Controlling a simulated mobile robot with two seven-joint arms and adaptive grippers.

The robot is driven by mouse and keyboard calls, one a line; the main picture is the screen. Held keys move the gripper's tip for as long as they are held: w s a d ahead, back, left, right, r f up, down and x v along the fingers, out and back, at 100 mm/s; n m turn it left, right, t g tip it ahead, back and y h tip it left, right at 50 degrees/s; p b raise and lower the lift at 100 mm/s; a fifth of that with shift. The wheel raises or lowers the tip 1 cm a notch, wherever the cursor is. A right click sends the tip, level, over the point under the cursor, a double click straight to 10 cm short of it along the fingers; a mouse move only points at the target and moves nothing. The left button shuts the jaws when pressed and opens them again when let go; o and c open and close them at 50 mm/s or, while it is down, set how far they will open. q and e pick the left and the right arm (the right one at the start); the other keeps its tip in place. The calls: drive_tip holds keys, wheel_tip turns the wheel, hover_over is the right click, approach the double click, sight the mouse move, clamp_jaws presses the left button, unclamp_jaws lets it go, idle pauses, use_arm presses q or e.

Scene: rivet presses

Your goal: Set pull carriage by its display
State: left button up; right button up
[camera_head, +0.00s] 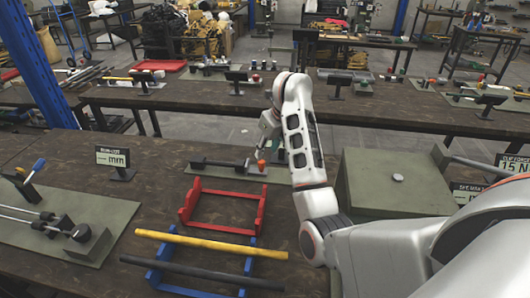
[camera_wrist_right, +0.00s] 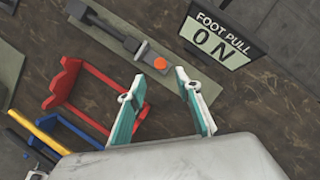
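The pull carriage shows in the wrist view as a dark rail with a grey block (camera_wrist_right: 137,48) and an orange knob (camera_wrist_right: 160,63) on a grey-green plate (camera_wrist_right: 108,67). In the head view its knob (camera_head: 261,164) sits at the rail's right end. The display (camera_wrist_right: 222,37) reads "FOOT PULL 0 N" in the wrist view; my arm largely hides it in the head view. My right gripper (camera_wrist_right: 160,88) is open and empty, its teal fingers apart, with the knob beyond them. My left gripper is not in view.
A red stand (camera_head: 222,221) and a blue stand (camera_head: 160,262) with yellow and black bars are in front. A "RUN-OUT" display (camera_head: 113,157) and a plate with rods (camera_head: 110,225) are left. A large green box (camera_head: 393,202) is right. Another bench (camera_head: 200,92) is behind.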

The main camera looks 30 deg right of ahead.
sight(262, 162)
drive_tip(key=shift+b+x, duration=0.75)
drive_tip(key=shift+x, duration=3.1)
drive_tip(key=shift+w, duration=0.1)
clamp_jaws()
